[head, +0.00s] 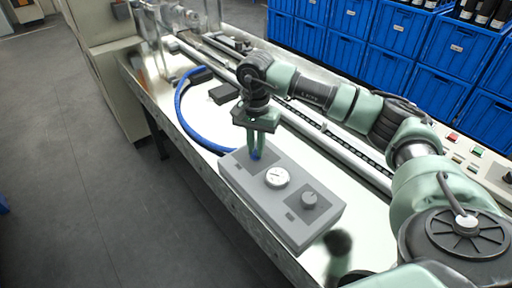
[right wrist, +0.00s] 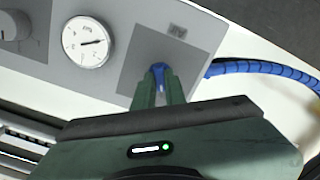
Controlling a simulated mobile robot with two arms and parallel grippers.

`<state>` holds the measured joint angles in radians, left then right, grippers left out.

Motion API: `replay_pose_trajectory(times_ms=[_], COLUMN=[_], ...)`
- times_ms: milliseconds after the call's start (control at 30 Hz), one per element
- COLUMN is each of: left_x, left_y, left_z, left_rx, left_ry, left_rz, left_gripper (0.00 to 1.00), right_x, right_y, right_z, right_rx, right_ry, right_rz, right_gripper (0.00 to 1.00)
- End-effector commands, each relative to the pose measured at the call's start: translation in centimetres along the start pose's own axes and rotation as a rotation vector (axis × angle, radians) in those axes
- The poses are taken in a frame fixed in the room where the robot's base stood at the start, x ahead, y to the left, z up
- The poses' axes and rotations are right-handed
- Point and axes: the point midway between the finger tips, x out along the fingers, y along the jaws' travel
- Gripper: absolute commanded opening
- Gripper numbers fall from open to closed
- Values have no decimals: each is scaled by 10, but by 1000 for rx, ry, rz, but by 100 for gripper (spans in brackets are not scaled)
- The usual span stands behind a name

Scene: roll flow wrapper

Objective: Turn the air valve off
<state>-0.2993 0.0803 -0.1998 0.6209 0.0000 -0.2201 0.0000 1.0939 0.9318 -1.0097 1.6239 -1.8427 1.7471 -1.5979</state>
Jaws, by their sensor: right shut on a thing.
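The air valve's blue handle (right wrist: 158,70) sits on a dark square plate on the grey control box (head: 312,221). My right gripper (head: 255,152) points down at the left end of the box and is shut on the blue handle. In the right wrist view the two green fingers (right wrist: 160,88) are on either side of the handle, and only its top shows between them. A round white gauge (head: 277,177) and a grey knob (head: 309,199) are on the same box. My left gripper is not in view.
A blue hose (head: 184,118) curves over the bench from the box. A long conveyor rail (head: 318,127) runs behind the box. Blue crates (head: 393,42) are stacked beyond the bench. A panel with coloured buttons (head: 452,137) is at the right. The floor at left is clear.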

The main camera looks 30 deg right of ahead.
Motion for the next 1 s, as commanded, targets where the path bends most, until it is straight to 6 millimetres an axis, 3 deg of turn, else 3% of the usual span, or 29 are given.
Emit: replay_pose_trajectory(times_ms=[300,333,400,767,1000], left_x=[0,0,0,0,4], left_y=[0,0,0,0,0], left_z=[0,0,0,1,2], left_rx=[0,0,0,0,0], left_ry=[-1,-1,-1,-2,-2], left_rz=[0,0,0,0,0], left_gripper=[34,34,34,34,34], right_x=[-2,-2,-2,-4,-38], right_y=[-1,-1,-1,-1,-2], right_z=[0,0,0,0,-1], right_rx=[-2,-2,-2,-1,-2], right_ry=[1,1,1,1,3], right_rz=[-6,-6,-5,-3,-6], right_gripper=[0,14,34,34,34])
